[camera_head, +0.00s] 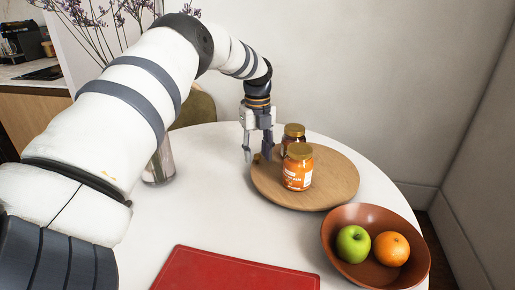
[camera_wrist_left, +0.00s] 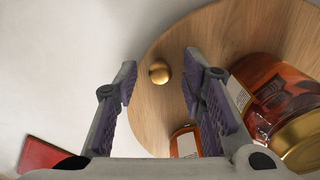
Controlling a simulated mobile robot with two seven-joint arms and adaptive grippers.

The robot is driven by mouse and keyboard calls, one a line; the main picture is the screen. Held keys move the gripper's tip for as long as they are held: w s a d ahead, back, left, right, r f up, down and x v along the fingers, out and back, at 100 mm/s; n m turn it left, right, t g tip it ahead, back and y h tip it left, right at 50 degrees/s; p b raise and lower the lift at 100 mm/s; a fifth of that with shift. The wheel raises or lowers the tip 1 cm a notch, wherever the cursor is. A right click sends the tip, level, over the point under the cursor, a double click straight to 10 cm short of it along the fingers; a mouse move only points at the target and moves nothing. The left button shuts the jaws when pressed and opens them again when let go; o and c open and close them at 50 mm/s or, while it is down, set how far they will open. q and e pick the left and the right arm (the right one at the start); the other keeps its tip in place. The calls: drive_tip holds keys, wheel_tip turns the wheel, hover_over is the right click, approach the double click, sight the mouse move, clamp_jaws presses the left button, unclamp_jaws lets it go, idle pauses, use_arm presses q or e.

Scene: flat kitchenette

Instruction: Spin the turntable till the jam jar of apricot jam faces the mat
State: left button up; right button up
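The round wooden turntable (camera_head: 335,188) lies on the white table. A jar with an orange label and gold lid (camera_head: 298,174), apparently the apricot jam, stands on it, with a darker jar (camera_head: 293,132) partly hidden behind. A small gold knob (camera_wrist_left: 160,72) sits near the turntable's left rim. The red mat (camera_head: 235,274) lies at the front of the table. My left gripper (camera_head: 257,154) points down at the knob. In the wrist view its open fingers (camera_wrist_left: 161,68) stand on both sides of the knob, with gaps. My right gripper is out of view.
A brown bowl (camera_head: 343,262) with a green apple (camera_head: 353,245) and an orange (camera_head: 391,248) stands right of the mat. A glass vase (camera_head: 160,168) stands left of the turntable, partly behind my arm. Bare table lies between mat and turntable.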

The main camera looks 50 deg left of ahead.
use_arm(q)
wheel_tip(320, 180, up, 12)
idle(0.5)
idle(0.3)
